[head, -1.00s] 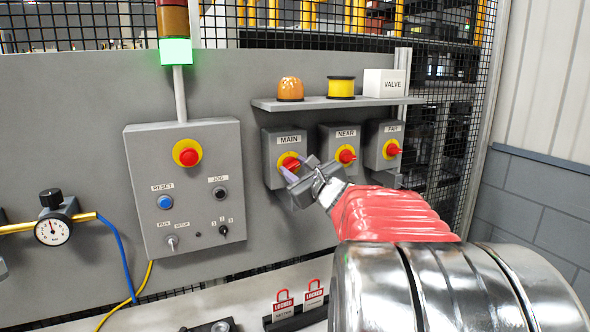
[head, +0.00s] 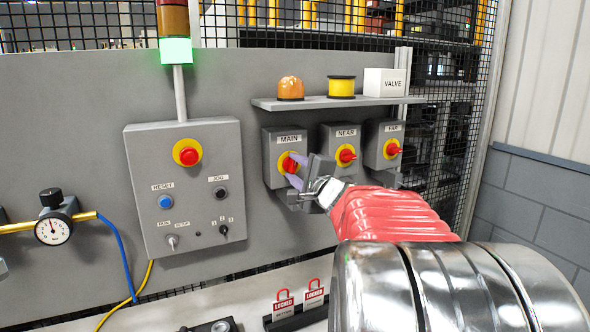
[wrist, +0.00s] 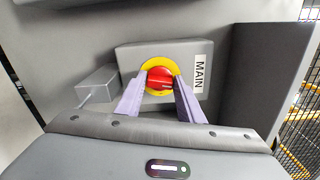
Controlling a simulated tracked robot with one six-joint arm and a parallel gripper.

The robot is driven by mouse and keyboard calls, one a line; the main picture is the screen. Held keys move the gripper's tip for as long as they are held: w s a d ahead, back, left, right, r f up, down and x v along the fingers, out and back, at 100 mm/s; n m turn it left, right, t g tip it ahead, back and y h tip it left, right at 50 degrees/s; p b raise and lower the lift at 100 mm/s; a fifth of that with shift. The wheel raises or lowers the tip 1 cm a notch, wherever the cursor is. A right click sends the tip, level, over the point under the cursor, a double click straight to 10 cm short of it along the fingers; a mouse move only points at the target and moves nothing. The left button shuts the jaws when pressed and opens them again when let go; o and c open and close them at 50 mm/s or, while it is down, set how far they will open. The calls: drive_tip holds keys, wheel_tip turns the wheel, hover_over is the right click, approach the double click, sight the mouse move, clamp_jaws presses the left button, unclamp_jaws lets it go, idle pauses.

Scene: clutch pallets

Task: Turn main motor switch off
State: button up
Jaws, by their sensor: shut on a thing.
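The main motor switch is a grey box (head: 283,146) labelled MAIN with a red knob (head: 290,164) on a yellow disc. My gripper (head: 297,170) is at this knob. In the wrist view its two pale purple fingers (wrist: 159,88) stand on either side of the red knob (wrist: 160,77) and are shut on it. In the head view the fingers lie above and below the knob and cover part of its disc. In the wrist view the knob's ridge lies across the line between the fingers, roughly level in the picture.
The NEAR switch (head: 346,154) and FAR switch (head: 391,149) stand close to the right. A shelf (head: 335,103) with an orange dome, a yellow spool and a VALVE box is above. A control panel (head: 140,145) with a lit green stack light (head: 176,51) is at left.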

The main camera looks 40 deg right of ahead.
drive_tip(key=shift+a+f+n, duration=0.15)
drive_tip(key=shift+f+n, duration=0.1)
drive_tip(key=shift+n, duration=1.05)
drive_tip(key=shift+c, duration=0.3)
drive_tip(key=o, duration=1)
drive_tip(key=shift+r, duration=0.15)
drive_tip(key=shift+o, duration=0.2)
drive_tip(key=shift+s, duration=0.1)
drive_tip(key=shift+s, duration=0.5)
drive_tip(key=v, duration=1.2)
drive_tip(key=shift+s+a, duration=0.25)
